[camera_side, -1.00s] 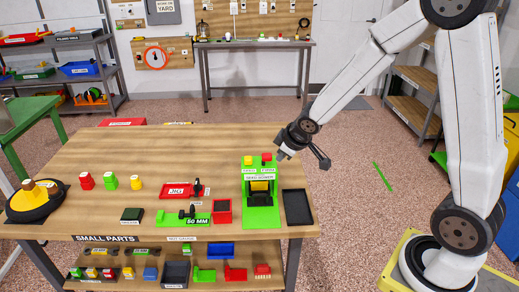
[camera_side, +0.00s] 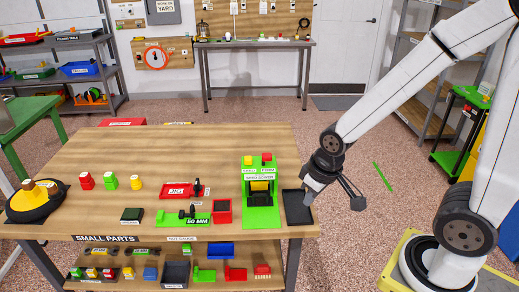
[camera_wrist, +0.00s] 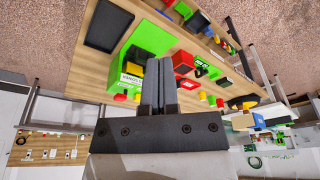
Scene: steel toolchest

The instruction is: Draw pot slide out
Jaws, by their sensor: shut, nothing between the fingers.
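The green seed sower (camera_side: 248,205) stands near the table's right front, with a white label, a yellow and a red piece on top, and a dark opening with yellow inside. A flat green part (camera_side: 262,217) extends from its front; I cannot tell whether this is the pot slide. In the wrist view the sower (camera_wrist: 150,37) lies beyond my fingers, which hide part of it.
The black tray (camera_side: 297,207) lies right of the sower; it also shows in the wrist view (camera_wrist: 109,25). A red bin (camera_side: 222,211) is close on the sower's left. Further left are a green 50 MM fixture (camera_side: 174,219) and a red tray (camera_side: 176,190). The table behind is clear.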

